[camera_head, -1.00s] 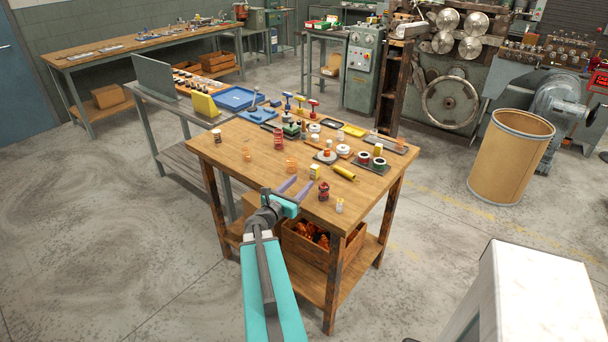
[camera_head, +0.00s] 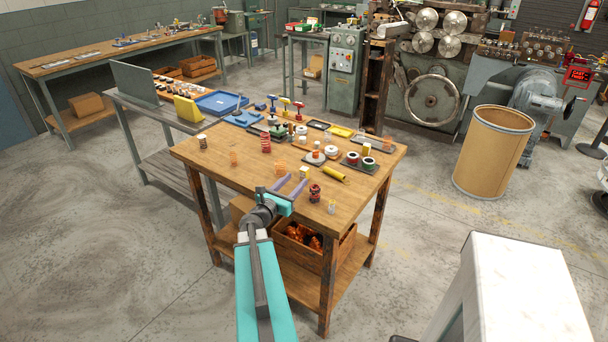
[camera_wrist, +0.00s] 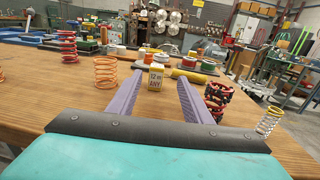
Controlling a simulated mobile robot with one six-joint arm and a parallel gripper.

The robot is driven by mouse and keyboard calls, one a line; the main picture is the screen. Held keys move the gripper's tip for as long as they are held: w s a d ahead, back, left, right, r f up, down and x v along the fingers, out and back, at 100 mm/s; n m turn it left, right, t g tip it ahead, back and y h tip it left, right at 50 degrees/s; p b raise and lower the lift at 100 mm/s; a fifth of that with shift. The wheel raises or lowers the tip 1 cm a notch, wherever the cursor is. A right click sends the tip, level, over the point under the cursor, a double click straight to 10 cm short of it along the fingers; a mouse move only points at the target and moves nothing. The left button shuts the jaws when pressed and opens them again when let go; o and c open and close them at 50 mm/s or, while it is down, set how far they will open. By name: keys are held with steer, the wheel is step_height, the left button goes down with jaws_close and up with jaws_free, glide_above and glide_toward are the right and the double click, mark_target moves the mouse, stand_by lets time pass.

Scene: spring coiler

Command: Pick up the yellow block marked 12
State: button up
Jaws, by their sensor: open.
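The yellow block marked 12 (camera_wrist: 155,77) stands upright on the wooden table in the wrist view. Its pale front face reads "12 m ANY" and its top is yellow. It also shows small in the head view (camera_head: 304,173), just beyond my gripper's fingertips. My gripper (camera_head: 291,184) is open and empty, low over the table's front edge. In the wrist view its two purple fingers (camera_wrist: 152,82) reach forward on either side of the block, which appears near the fingertips. Whether the block is between the tips or just past them is hard to tell.
A dark red and black coil (camera_wrist: 217,98) stands right of the right finger, with a silver spring (camera_wrist: 268,121) farther right. An orange spring (camera_wrist: 106,72) and a red spring (camera_wrist: 67,46) stand left.

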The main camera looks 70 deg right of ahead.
mark_target(304, 172)
steer(key=shift+s+d+p, duration=0.2)
steer(key=shift+d+p, duration=0.1)
steer(key=shift+d, duration=0.85)
steer(key=shift+s+d+p, duration=0.25)
steer(key=shift+d+p, duration=0.1)
steer(key=shift+d, duration=0.8)
steer(key=shift+s+d+p, duration=0.2)
steer(key=shift+d+p, duration=0.1)
steer(key=shift+d, duration=0.85)
steer(key=shift+d, duration=0.1)
steer(key=shift+w+d+r+p, duration=0.1)
steer(key=shift+d+p, duration=0.9)
steer(key=shift+d, duration=0.4)
steer(key=shift+d+p, duration=0.5)
steer(key=shift+d, duration=0.65)
steer(key=shift+s, duration=0.2)
steer(key=c, duration=1.1)
